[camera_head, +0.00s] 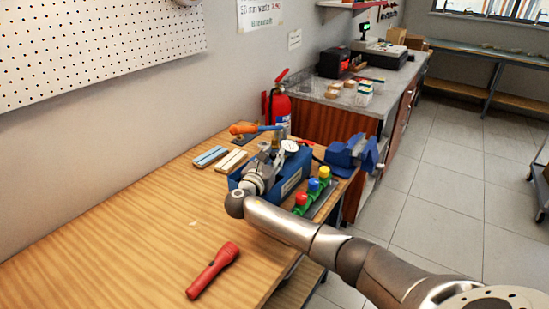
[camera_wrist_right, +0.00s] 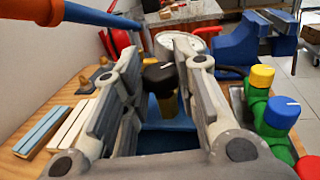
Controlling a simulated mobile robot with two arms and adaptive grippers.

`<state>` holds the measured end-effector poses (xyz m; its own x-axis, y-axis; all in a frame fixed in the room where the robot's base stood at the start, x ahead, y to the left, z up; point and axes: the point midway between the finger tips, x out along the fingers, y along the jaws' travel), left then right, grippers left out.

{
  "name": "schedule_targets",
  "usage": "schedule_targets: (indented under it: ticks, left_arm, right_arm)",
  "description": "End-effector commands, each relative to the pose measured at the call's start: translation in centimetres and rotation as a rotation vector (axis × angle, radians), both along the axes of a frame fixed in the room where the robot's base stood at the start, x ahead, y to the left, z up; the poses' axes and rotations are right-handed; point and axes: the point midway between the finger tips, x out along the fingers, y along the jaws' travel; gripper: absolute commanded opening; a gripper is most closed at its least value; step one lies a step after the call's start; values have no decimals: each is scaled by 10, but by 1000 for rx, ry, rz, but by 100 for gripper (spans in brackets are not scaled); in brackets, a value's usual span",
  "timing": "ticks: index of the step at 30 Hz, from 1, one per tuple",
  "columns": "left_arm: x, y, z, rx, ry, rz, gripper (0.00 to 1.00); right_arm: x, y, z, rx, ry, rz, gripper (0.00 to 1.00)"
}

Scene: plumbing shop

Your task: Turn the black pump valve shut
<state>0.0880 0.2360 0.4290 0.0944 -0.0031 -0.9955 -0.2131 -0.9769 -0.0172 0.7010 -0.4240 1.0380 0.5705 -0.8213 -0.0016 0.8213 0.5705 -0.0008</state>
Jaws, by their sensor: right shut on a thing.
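The blue pump (camera_head: 292,180) sits on the wooden bench, with a round white gauge (camera_head: 290,146) at its far end. The black valve knob (camera_wrist_right: 160,75), with a pale mark on top and a brass stem below, stands upright between the fingers of my right gripper (camera_wrist_right: 162,62) in the right wrist view. The gripper is shut on the knob, one finger at each side. In the head view my right gripper (camera_head: 263,162) is over the pump and hides the knob. My left gripper is in neither view.
Green valves with red, blue and yellow knobs (camera_head: 313,185) stand right of the pump. A blue vise (camera_head: 350,155) is beyond. An orange and blue handle (camera_wrist_right: 70,12) reaches above my gripper's left side. A red flashlight (camera_head: 213,270) lies in front; the bench's left part is clear.

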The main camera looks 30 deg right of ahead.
Motion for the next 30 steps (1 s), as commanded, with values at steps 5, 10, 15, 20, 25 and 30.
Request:
schedule_targets:
  ticks: [5,10,15,20,25,30]
  left_arm:
    - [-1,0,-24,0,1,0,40]
    - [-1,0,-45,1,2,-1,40]
    - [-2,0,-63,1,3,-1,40]
    - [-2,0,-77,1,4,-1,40]
    - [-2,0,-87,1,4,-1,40]
    - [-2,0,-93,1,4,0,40]
  right_arm:
    - [3,3,-6,3,0,-164,4]
    - [4,3,-6,2,-1,-279,4]
    - [5,2,-5,-1,-2,-360,4]
    - [6,2,-4,0,-1,-416,4]
    - [6,2,-3,-1,-1,-458,4]
    - [6,2,-1,-1,-1,-484,4]
